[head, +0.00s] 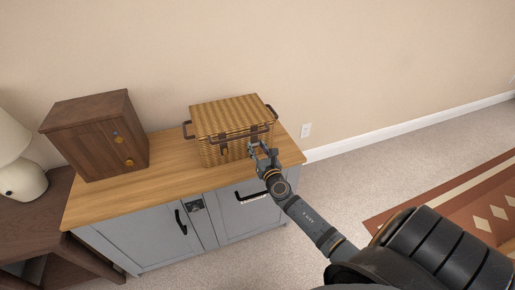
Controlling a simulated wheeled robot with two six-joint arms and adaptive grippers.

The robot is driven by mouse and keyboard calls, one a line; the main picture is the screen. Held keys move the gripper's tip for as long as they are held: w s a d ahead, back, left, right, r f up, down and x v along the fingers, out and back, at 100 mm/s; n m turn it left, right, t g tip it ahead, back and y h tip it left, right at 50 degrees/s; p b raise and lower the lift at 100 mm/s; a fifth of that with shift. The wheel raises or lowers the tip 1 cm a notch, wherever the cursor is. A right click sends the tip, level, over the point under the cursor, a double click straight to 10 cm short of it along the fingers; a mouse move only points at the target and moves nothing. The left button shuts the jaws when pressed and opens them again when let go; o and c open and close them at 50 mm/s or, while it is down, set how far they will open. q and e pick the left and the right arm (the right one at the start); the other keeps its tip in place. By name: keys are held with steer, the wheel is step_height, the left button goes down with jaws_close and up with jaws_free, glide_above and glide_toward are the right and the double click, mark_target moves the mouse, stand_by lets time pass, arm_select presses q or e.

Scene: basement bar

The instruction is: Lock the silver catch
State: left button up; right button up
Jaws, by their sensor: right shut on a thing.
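A closed wicker basket (218,117) with brown handles stands on the wooden top of a grey cabinet. A brass-coloured catch (224,149) hangs on its front, left of centre. A small silver-grey catch (251,148) shows at the front on the right, mostly hidden by my gripper. My right gripper (259,150) is at that spot, its fingers shut on the silver catch. Whether the catch is up or down cannot be told at this size. My left gripper is not in view.
A dark wooden box (98,138) with small knobs stands left on the cabinet top (172,160). A white lamp (20,165) stands on a dark side table (48,215) at far left. Bare wall is behind the basket.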

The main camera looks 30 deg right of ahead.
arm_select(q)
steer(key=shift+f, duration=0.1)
arm_select(e)
steer(key=shift+f+m+b, duration=0.1)
steer(key=shift+m+b, duration=0.35)
steer(key=shift+m, duration=0.35)
steer(key=shift+m+b, duration=0.4)
steer(key=shift+m, duration=0.4)
steer(key=m+b, duration=0.1)
steer(key=m, duration=0.2)
steer(key=shift+m+b, duration=0.3)
steer(key=m+b, duration=0.2)
steer(key=m, duration=0.3)
steer(key=shift+f+b, duration=0.1)
steer(key=shift+b, duration=0.2)
steer(key=m+b, duration=0.2)
steer(key=m, duration=0.2)
steer(key=shift+m, duration=0.4)
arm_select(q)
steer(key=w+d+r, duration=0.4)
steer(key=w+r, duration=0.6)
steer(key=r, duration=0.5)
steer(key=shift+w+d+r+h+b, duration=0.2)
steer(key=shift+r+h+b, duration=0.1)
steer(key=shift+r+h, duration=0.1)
arm_select(e)
steer(key=shift+m, duration=0.8)
